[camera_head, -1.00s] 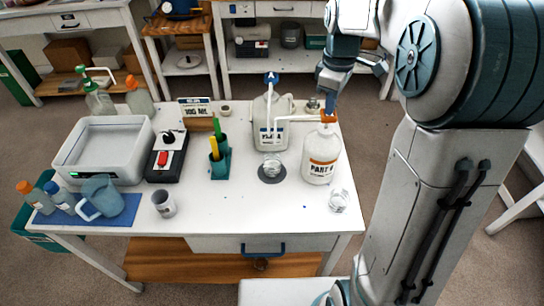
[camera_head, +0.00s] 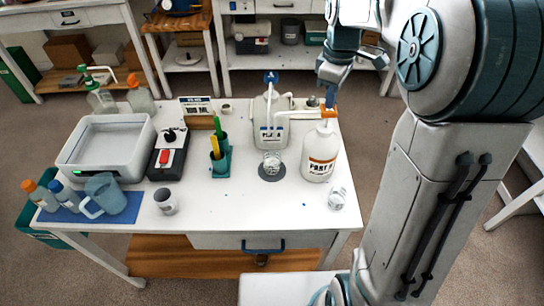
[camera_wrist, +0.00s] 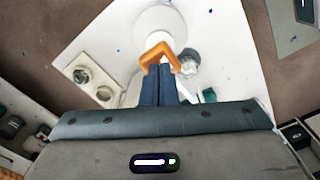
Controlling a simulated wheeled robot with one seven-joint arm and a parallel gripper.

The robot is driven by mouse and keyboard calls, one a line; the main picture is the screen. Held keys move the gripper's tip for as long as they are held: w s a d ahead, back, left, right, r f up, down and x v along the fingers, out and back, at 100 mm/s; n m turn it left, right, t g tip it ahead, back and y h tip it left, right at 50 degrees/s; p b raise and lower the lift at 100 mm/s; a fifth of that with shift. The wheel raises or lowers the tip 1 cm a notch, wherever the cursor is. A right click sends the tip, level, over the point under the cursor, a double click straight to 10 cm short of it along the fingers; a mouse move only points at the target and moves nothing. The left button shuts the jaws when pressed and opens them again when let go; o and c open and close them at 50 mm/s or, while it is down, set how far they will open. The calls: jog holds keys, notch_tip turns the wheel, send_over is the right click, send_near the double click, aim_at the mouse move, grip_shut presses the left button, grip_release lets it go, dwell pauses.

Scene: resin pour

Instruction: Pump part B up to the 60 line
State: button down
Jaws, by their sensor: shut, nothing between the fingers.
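The part B jug (camera_head: 319,160) is white with an orange-banded label and stands upright at the right of the table. Its orange pump head (camera_head: 328,112) is on top and also shows in the wrist view (camera_wrist: 162,54). My gripper (camera_head: 330,103) is shut and empty, its blue fingertips at the pump head from above; I cannot tell whether they touch it. In the wrist view my fingers (camera_wrist: 158,70) are together beside the orange head. A clear cup (camera_head: 271,161) stands on a dark round disc (camera_head: 272,176) left of the jug. Its lines and fill level are too small to read.
The part A jug (camera_head: 270,120), with a blue pump top, stands behind the cup. Another clear cup (camera_head: 337,198) is at the front right. A grey mug (camera_head: 166,202), a green holder (camera_head: 220,165) and a white tray (camera_head: 75,165) are further left. The front middle is clear.

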jog(key=shift+f, duration=0.5)
jog(key=shift+r+p, duration=0.35)
jog(key=shift+r, duration=0.35)
notch_tip(320, 180, up, 6)
jog(key=p, duration=0.5)
jog(key=shift+r, duration=0.1)
